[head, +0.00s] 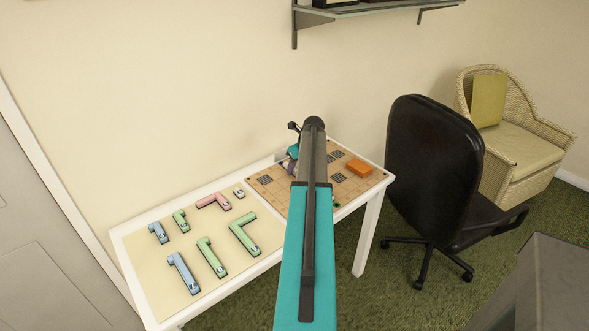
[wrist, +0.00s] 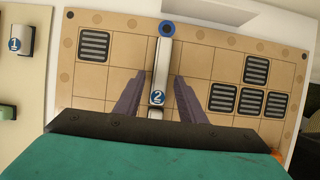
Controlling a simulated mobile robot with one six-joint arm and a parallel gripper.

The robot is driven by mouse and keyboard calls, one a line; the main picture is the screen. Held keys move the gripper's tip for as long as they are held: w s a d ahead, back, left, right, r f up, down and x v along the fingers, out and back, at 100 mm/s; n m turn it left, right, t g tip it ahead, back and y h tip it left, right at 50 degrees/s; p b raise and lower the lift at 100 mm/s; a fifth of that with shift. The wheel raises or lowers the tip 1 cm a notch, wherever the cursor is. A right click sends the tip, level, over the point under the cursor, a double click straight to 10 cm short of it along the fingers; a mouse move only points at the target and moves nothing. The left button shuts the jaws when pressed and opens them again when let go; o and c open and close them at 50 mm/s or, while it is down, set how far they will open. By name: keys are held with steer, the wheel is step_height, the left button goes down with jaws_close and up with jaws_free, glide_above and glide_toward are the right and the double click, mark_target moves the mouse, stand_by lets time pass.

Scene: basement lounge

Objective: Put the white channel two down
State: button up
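The white channel (wrist: 162,65) with a blue "2" badge lies along the tan gridded board in the wrist view, its far end near a blue ring (wrist: 167,28). In the head view my arm covers much of the board (head: 380,178) and the channel cannot be made out clearly.
Several blue, green and pink channels, such as a green one (head: 243,235), lie on the cream left part of the white table. The board has dark grilles (wrist: 256,70) and an orange block (head: 359,168). A black office chair (head: 430,165) stands right of the table; a shelf hangs above.

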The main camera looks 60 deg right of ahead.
steer(key=b+v, duration=0.1)
steer(key=v, duration=1.1)
stand_by(0.4)
stand_by(0.4)
